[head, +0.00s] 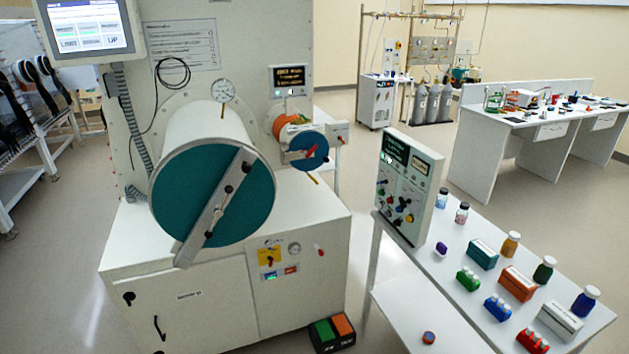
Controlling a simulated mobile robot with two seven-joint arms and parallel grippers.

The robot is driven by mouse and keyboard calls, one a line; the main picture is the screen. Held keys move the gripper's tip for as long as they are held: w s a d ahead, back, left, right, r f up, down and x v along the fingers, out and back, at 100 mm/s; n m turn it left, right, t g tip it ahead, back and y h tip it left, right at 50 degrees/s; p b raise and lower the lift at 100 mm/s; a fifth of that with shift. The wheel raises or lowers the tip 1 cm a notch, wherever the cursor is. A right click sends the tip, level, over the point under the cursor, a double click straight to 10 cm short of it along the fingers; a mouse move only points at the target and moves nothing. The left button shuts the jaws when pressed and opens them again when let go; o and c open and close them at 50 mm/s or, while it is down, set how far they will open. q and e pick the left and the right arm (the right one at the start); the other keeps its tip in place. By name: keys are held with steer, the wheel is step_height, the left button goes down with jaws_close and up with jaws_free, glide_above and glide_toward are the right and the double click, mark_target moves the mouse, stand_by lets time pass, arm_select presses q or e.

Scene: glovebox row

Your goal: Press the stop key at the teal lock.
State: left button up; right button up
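The teal lock (240,215) is a large white cylinder with a round teal door, crossed by a slanted grey bar, on the front of the white glovebox cabinet. Below and right of it, a small control panel (279,258) on the cabinet front carries a yellow plate (268,256), a small gauge (294,249), a green-lit key (270,276) and a red key (291,270). The key labels are too small to read, so I cannot tell which is the stop key. Neither of my grippers is in view.
A smaller lock with a blue door (308,154) is right of the teal one. A green and orange foot pedal (332,332) stands on the floor. A white table (415,292) with a control box (407,190), bottles and racks stands right. Floor shows between cabinet and table.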

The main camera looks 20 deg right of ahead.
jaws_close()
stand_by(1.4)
